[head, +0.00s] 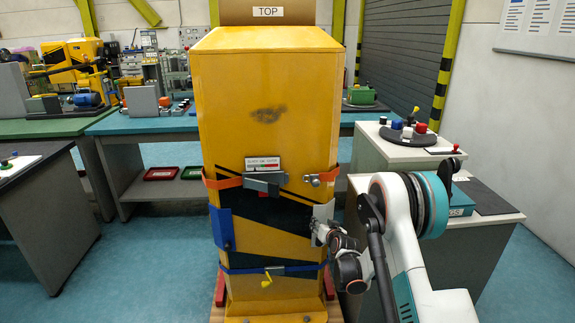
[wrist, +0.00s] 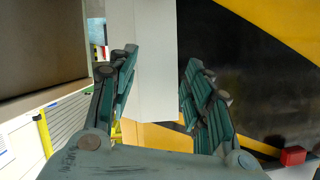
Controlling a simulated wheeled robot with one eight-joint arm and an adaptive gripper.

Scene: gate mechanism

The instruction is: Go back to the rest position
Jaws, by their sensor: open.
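The yellow gate cabinet (head: 265,100) with black diagonal stripes stands upright in the middle of the head view. My gripper (head: 318,232) is at its lower right edge, beside a light grey metal plate (head: 325,212). In the wrist view my gripper (wrist: 155,90) is open, with its two green jointed fingers spread apart. The pale plate (wrist: 150,60) shows between and beyond the fingers; I cannot tell whether they touch it. The cabinet's black and yellow face (wrist: 250,60) lies to the right of the fingers.
The cabinet carries a grey latch (head: 265,180), a blue plate (head: 221,228) and a small yellow handle (head: 267,279). Workbenches (head: 150,124) stand behind; blue floor is open at left.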

